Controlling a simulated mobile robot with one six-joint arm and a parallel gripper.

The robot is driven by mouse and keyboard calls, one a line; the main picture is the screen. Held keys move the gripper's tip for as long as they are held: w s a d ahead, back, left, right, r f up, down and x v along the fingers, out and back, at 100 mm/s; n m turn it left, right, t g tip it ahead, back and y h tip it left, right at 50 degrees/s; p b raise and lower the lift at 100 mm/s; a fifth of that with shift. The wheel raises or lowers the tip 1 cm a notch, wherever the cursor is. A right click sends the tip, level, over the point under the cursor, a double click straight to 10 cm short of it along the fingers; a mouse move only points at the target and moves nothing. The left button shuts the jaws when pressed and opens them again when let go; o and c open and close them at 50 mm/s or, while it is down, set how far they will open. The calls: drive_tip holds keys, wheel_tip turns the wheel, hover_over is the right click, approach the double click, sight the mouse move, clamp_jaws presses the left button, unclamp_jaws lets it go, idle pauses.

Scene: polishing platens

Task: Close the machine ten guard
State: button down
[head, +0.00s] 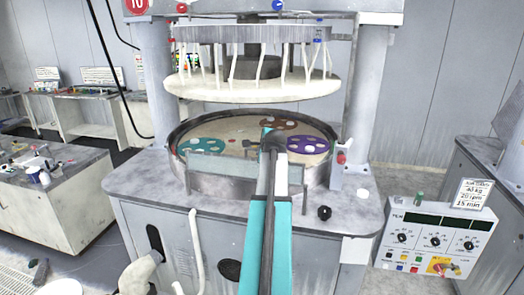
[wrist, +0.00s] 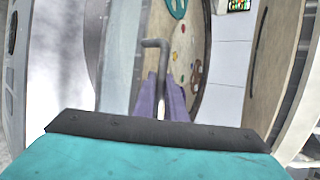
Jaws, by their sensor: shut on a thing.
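Machine ten, marked by a red 10 sign (head: 137,4), stands ahead with its round platen. The guard (head: 222,168) is a clear, grey-edged panel along the platen's front rim in the head view. In the wrist view it looks like a pale see-through strip (wrist: 120,60). A grey bent handle (wrist: 157,44) stands beside it. My gripper (wrist: 162,85) is shut on this handle, its two purple-grey fingers on either side. In the head view my arm reaches over the front edge and hides part of the guard; the fingertips are not clear there.
Coloured carrier discs, purple (head: 309,145), green (head: 202,146) and brown (head: 279,124), lie on the platen. The upper plate (head: 252,90) hangs above, with hoses. A black knob (head: 324,212) is on the front ledge. A control box (head: 433,240) stands at right.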

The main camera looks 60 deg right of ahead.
drive_tip(key=shift+s+d+r, duration=0.1)
drive_tip(key=shift+s+d, duration=0.15)
drive_tip(key=c, duration=2.2)
unclamp_jaws()
drive_tip(key=o, duration=0.4)
drive_tip(key=shift+d, duration=0.2)
drive_tip(key=shift+w+a, duration=0.15)
drive_tip(key=shift+a, duration=0.05)
drive_tip(key=shift+s+a, duration=0.15)
drive_tip(key=shift+s, duration=0.05)
drive_tip(key=shift+b+v, duration=2.45)
drive_tip(key=shift+v, duration=4.25)
drive_tip(key=shift+w+a, duration=0.1)
drive_tip(key=shift+w, duration=0.1)
